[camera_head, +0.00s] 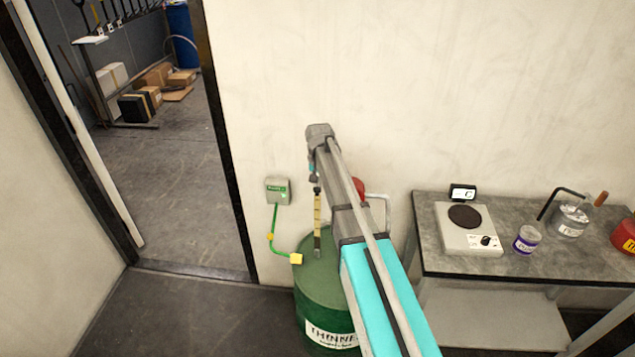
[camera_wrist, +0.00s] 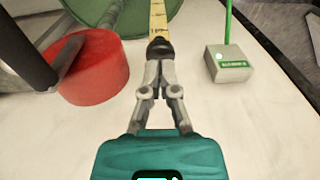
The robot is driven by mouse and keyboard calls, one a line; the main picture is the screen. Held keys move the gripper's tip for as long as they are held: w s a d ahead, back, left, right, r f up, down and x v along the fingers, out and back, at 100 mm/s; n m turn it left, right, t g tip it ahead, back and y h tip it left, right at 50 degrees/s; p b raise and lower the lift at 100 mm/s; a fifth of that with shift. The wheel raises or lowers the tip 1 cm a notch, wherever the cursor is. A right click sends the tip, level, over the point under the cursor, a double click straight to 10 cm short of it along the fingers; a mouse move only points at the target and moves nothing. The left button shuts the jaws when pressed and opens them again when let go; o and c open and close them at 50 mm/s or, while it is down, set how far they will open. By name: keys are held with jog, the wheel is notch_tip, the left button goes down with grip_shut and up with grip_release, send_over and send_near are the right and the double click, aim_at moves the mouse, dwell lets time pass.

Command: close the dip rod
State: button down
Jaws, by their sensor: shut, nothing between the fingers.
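The dip rod (camera_head: 317,213) is a yellow, marked strip standing upright out of the top of the green drum (camera_head: 322,280). Its dark upper end is just below my gripper (camera_head: 316,180). In the wrist view the yellow dip rod (camera_wrist: 158,14) runs up from a black end piece (camera_wrist: 159,46) to the drum (camera_wrist: 110,14). My gripper (camera_wrist: 160,64) is shut, with its fingertips at that black end piece and no gap visible between them. The fingers hide part of the end piece, so I cannot tell whether they touch it.
A red round object (camera_wrist: 92,72) is beside the rod. A bench (camera_head: 432,235) with a hot plate (camera_head: 468,230) stands right; a doorway opens left.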

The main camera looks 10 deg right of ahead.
jog(key=shift+f, duration=0.45)
jog(key=shift+f+b, duration=0.2)
jog(key=shift+b, duration=0.25)
notch_tip(320, 180, down, 30)
jog(key=b, duration=2.9)
jog(key=shift+r+b, duration=0.25)
jog(key=shift+b, duration=0.05)
jog(key=shift+s, duration=0.25)
jog(key=shift+r, duration=0.25)
notch_tip(320, 180, up, 3)
jog(key=p, duration=0.3)
jog(key=shift+p, duration=0.35)
notch_tip(320, 180, up, 11)
jog(key=p, duration=1)
jog(key=shift+f+p, duration=0.15)
jog(key=shift+p, duration=0.15)
jog(key=shift+s+d, duration=0.1)
